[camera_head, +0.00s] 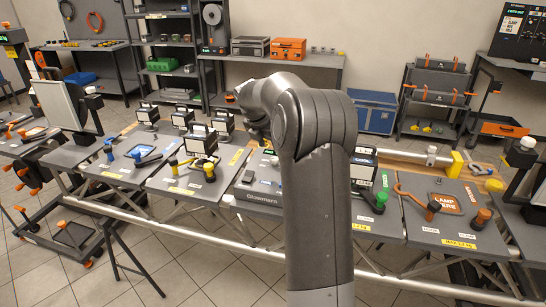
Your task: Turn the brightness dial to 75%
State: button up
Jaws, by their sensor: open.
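My own grey arm rises through the middle of the camera_head view and bends left at its top. My gripper does not show; the arm hides whatever lies behind it. No dial can be read as the brightness dial, and no percentage marks are legible. The middle panel (240,205) is partly hidden by my arm.
The panels sit on a long truss frame with a front rail (190,232). Several boxy lamp-like units (200,140) stand at the panels' back edge. A black tripod stand (128,268) is at front left. Shelves and a blue case (371,112) stand behind. Tiled floor shows in front.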

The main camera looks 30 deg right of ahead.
jog(key=x, duration=0.7)
jog(key=shift+c, duration=0.4)
jog(key=c, duration=0.9)
